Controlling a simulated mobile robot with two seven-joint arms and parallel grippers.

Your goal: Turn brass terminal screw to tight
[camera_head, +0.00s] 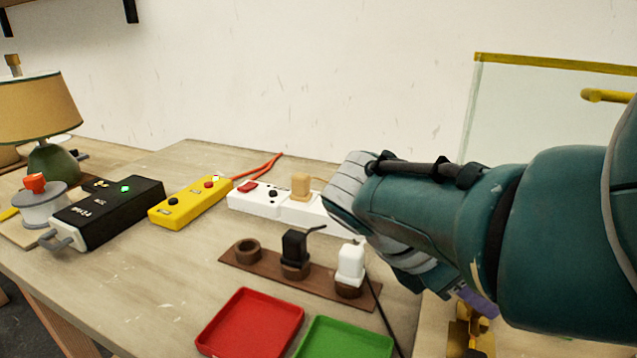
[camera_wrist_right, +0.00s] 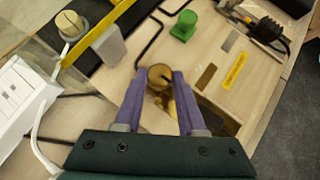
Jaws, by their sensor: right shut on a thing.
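The brass terminal screw (camera_wrist_right: 159,76) shows in the right wrist view as a round brass head with a dark slot. My right gripper (camera_wrist_right: 161,72) has its two purple fingers on either side of it and is shut on it. In the head view my right forearm hides most of this spot. Only a purple fingertip (camera_head: 480,302) and some brass parts (camera_head: 468,330) below it show at the lower right. How tight the screw is cannot be told. My left gripper is in neither view.
In the head view a red tray (camera_head: 250,322) and a green tray (camera_head: 343,340) lie at the front. A brown strip (camera_head: 325,282) with plugs, a white power strip (camera_head: 262,199), a yellow box (camera_head: 190,202) and a black box (camera_head: 107,213) stand behind. A lamp (camera_head: 38,105) is far left.

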